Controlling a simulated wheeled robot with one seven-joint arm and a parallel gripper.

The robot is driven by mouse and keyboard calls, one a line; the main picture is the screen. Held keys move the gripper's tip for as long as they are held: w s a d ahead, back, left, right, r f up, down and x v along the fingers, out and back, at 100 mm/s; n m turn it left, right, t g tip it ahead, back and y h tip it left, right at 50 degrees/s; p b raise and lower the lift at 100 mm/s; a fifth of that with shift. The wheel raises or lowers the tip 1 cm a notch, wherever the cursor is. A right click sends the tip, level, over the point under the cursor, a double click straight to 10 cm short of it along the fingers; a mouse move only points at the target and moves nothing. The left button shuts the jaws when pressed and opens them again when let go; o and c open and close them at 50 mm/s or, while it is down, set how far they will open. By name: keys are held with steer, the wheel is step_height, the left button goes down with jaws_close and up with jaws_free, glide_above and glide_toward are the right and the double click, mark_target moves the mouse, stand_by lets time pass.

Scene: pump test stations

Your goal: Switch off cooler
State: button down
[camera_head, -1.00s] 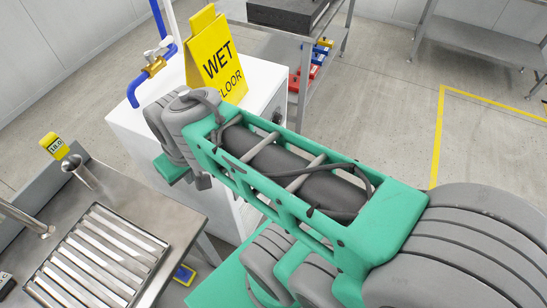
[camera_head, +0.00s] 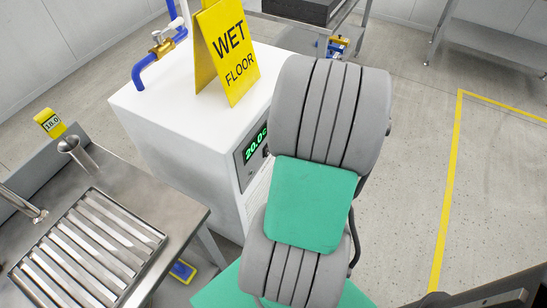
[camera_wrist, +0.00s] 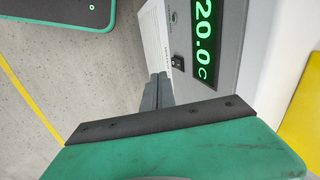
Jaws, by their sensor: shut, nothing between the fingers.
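The cooler (camera_head: 190,115) is a white box in the middle of the head view, with a dark front panel. Its lit green display (camera_head: 256,146) reads about 20.0, and the wrist view shows "20.0 C" on the display (camera_wrist: 205,40). A small black switch (camera_wrist: 177,63) sits beside the display on the grey panel in the wrist view. My gripper (camera_wrist: 158,88) shows as grey fingers, shut and empty, just below the switch in that picture. I cannot tell whether the fingertips touch the panel. In the head view my arm hides the gripper and part of the cooler front.
A yellow wet floor sign (camera_head: 228,55) stands on the cooler top, near a blue pipe with a brass valve (camera_head: 162,45). A steel bench with a slatted grate (camera_head: 85,250) stands at left. Open floor (camera_head: 415,130) lies to the right.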

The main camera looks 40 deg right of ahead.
steer(key=shift+s+d+f+m, duration=0.3)
steer(key=shift+d+f, duration=0.05)
steer(key=shift+d, duration=0.15)
steer(key=shift+s+d+f+m, duration=0.25)
steer(key=shift+d+f+m, duration=0.05)
steer(key=shift+d, duration=0.15)
steer(key=w+a+f+b, duration=0.1)
steer(key=w+a+f, duration=0.1)
steer(key=w+f, duration=0.4)
steer(key=x, duration=0.4)
steer(key=shift+s, duration=0.2)
steer(key=shift+f, duration=0.15)
